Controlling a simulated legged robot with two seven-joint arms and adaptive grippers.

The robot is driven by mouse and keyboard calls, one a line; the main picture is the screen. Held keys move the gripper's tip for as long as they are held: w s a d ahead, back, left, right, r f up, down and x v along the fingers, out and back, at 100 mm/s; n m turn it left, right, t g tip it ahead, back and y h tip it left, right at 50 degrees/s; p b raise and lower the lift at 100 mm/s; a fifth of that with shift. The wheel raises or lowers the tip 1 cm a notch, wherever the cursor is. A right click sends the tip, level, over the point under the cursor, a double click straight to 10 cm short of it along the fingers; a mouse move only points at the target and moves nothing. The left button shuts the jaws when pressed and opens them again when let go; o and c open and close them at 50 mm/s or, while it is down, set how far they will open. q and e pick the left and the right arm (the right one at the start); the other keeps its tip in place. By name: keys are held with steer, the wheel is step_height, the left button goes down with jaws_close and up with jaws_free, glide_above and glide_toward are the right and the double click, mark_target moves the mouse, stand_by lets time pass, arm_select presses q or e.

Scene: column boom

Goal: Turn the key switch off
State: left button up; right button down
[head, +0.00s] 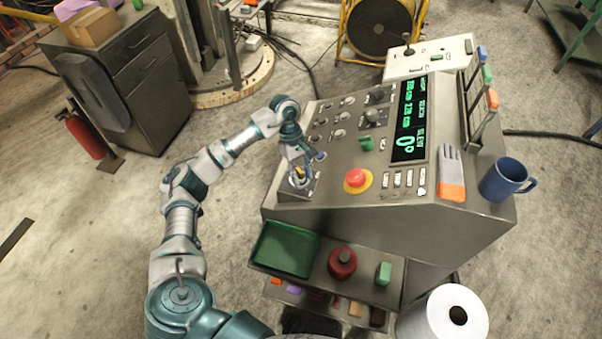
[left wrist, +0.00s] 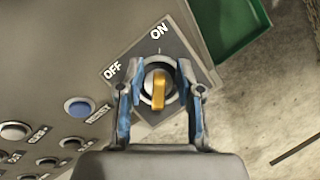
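The key switch (left wrist: 158,86) has a yellow key in a round silver collar on a dark square plate with the labels ON and OFF. In the left wrist view the key lies lengthwise in line with the ON label, and OFF is to the left. My left gripper (left wrist: 159,100) has its two blue-padded fingers apart, one on each side of the key, with gaps between pads and key. In the head view my left gripper (head: 298,176) is over the switch plate at the console's near left corner and partly hides the key. My right gripper is not in view.
The console (head: 370,212) carries a red emergency button (head: 356,178), a green digital display (head: 409,119), gloves (head: 451,175) and a blue mug (head: 506,179). Below is a shelf with a green tray (head: 286,249). A blue button (left wrist: 80,107) is left of the switch.

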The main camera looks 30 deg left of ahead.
arm_select(q)
steer(key=shift+d, duration=0.25)
jaws_close()
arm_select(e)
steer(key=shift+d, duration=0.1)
